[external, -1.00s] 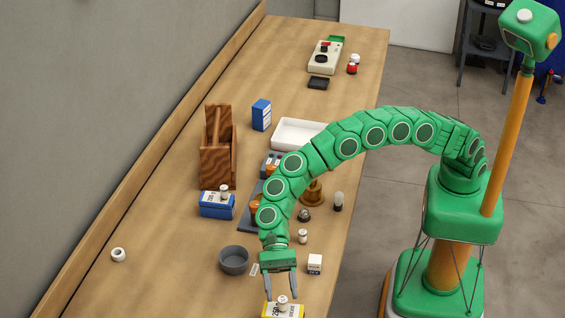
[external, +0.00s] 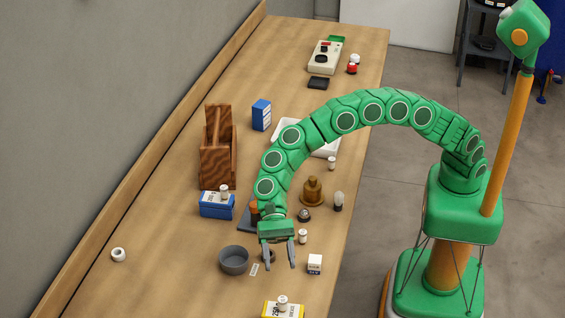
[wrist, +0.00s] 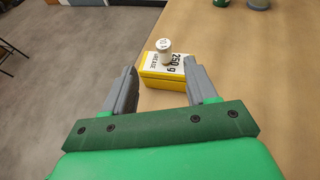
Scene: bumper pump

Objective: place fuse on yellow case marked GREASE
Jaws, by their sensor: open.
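The yellow case (external: 283,310) stands at the near end of the bench, cut off by the bottom edge of the external view. In the wrist view the yellow case (wrist: 158,82) shows its white label reading GREASE and 250 g. A white fuse (wrist: 164,51) stands upright on top of the case; the fuse (external: 283,300) also shows there in the external view. My gripper (external: 281,267) is open and empty, back from the case and above the bench. In the wrist view the open fingers of my gripper (wrist: 162,82) frame the case without touching it.
A blue case (external: 217,205) bears another white cylinder. A wooden carrier (external: 218,150) and brass piece (external: 312,190) stand farther back. The left near bench is mostly clear.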

